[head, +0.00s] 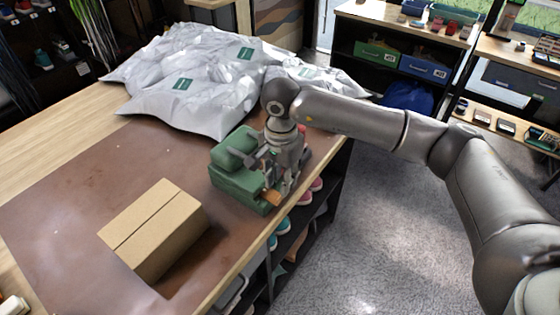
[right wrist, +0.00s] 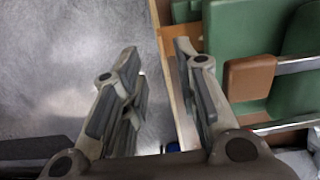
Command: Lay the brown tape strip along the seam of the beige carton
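The beige carton (head: 150,228) stands closed on the brown mat, its dark seam running lengthwise across its top. The brown tape strip (head: 271,198) is at the front of the green tape dispenser (head: 238,180), near the table's right edge. In the right wrist view the brown strip (right wrist: 250,78) lies against the green dispenser body (right wrist: 235,35), to the right of my fingers. My right gripper (head: 283,188) points down beside the dispenser and partly hides it. Its fingers are apart with nothing between them in the right wrist view (right wrist: 157,60). My left gripper is not in view.
The brown mat (head: 70,200) has free room around the carton. White bags (head: 190,80) with green labels fill the back of the table. Shoes (head: 305,195) sit on a shelf below the table's right edge. Grey floor (head: 390,220) lies beyond that edge.

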